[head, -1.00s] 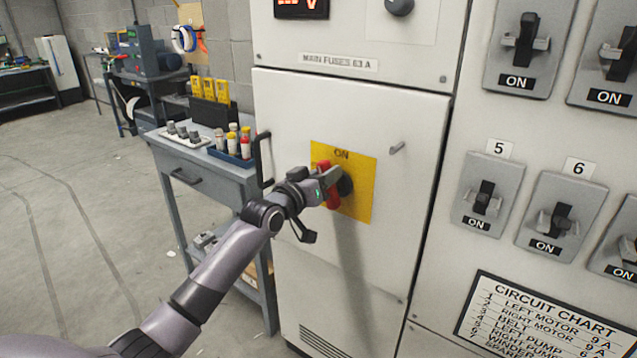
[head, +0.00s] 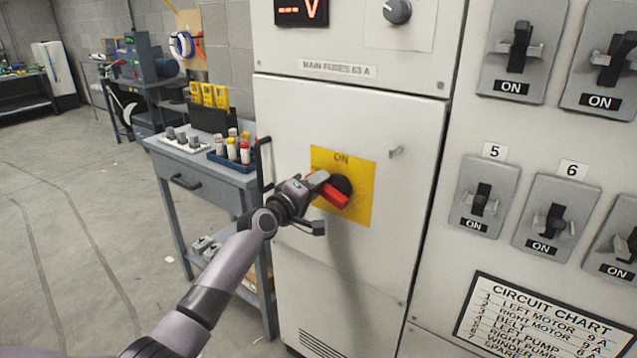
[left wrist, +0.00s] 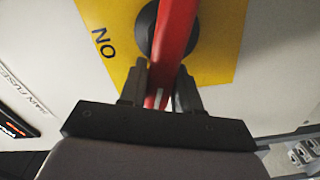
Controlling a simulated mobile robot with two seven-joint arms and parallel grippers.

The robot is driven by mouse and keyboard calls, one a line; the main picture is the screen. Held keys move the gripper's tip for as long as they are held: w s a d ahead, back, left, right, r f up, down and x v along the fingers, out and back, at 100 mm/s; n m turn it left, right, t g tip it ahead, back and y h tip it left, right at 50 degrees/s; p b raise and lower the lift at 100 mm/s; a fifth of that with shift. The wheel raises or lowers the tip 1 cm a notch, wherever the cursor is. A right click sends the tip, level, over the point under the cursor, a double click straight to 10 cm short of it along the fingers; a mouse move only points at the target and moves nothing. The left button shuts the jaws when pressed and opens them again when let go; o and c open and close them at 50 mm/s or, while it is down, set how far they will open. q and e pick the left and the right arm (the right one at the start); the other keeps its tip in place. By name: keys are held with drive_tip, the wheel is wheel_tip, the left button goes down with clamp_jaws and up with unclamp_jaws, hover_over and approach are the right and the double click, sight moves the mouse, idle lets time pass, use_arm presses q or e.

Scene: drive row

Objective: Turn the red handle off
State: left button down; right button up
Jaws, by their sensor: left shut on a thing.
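The red handle (head: 333,194) sits on a dark round hub on a yellow plate (head: 358,208) marked ON, on the white cabinet door. In the head view the handle is tilted, its visible end pointing down and to the right. My left gripper (head: 316,181) is shut on the handle's upper left part. In the left wrist view the red handle (left wrist: 175,40) runs between the two dark fingers (left wrist: 160,90) and crosses the hub. The yellow plate (left wrist: 112,18) with its ON mark is turned sideways there. My right gripper is in neither view.
Several grey switches (head: 480,200) marked ON are on the right panel. A grey workbench (head: 215,172) with bottles and yellow meters stands left of the cabinet, close to my left arm.

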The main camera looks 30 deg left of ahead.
use_arm(q)
drive_tip(key=shift+a+f+n, duration=0.1)
drive_tip(key=shift+f+n, duration=0.25)
drive_tip(key=shift+n, duration=0.7)
drive_tip(key=shift+a+f+n, duration=0.1)
drive_tip(key=shift+f+n, duration=0.2)
drive_tip(key=shift+n, duration=0.75)
drive_tip(key=shift+d, duration=0.1)
drive_tip(key=c, duration=0.9)
unclamp_jaws()
drive_tip(key=shift+s+a+p, duration=0.15)
drive_tip(key=shift+s+p, duration=0.1)
drive_tip(key=shift+s, duration=1.55)
drive_tip(key=shift+s+a+p, duration=0.15)
drive_tip(key=shift+s+p, duration=0.1)
drive_tip(key=shift+s, duration=1.5)
